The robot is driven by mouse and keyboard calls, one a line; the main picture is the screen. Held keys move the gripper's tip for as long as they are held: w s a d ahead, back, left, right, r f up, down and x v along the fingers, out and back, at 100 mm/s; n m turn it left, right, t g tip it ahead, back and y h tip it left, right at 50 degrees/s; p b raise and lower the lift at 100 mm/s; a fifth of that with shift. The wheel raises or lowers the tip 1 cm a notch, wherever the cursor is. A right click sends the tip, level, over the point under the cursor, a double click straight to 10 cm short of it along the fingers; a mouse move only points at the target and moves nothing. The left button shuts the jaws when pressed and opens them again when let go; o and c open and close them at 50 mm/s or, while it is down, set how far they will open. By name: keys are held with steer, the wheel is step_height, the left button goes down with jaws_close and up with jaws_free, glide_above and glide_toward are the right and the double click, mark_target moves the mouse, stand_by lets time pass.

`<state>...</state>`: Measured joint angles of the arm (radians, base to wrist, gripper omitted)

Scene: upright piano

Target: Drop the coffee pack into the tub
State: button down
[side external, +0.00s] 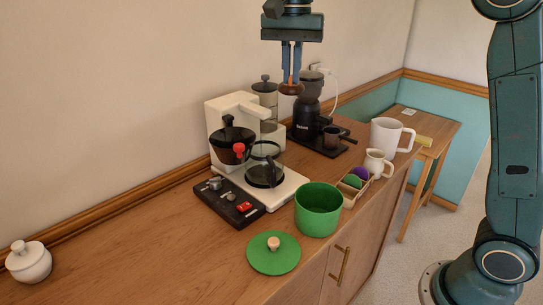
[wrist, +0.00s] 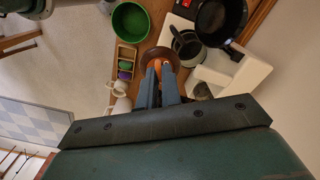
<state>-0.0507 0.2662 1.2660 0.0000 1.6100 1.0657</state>
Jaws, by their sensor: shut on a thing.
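My gripper (side external: 291,78) hangs high above the wooden cabinet top, in front of the wall, with its blue fingers pointing down. It is shut on a small round brown thing, which I take to be the coffee pack (side external: 291,89). In the wrist view the coffee pack (wrist: 148,56) shows brown with orange between the fingertips (wrist: 158,74). The green tub (side external: 319,222) stands open on the cabinet, below and to the right of my gripper in the side view. The tub also shows at the upper left of the wrist view (wrist: 118,30). Its green lid (side external: 270,262) lies beside it.
A white coffee machine (side external: 225,105) with a glass jug (side external: 263,172) stands left of the tub. A black grinder (side external: 308,105) stands behind. A divided wooden box (side external: 349,190), a cream jug (side external: 376,163) and a white mug (side external: 387,137) are to the right.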

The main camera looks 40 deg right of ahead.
steer(key=s+d+f, duration=0.2)
steer(key=s+d, duration=0.1)
steer(key=s, duration=0.6)
step_height(320, 180, down, 15)
steer(key=shift+w+f, duration=0.2)
steer(key=shift+d+f, duration=0.1)
steer(key=shift+f, duration=0.05)
steer(key=shift+f, duration=2.8)
steer(key=c, duration=1.5)
jaws_free()
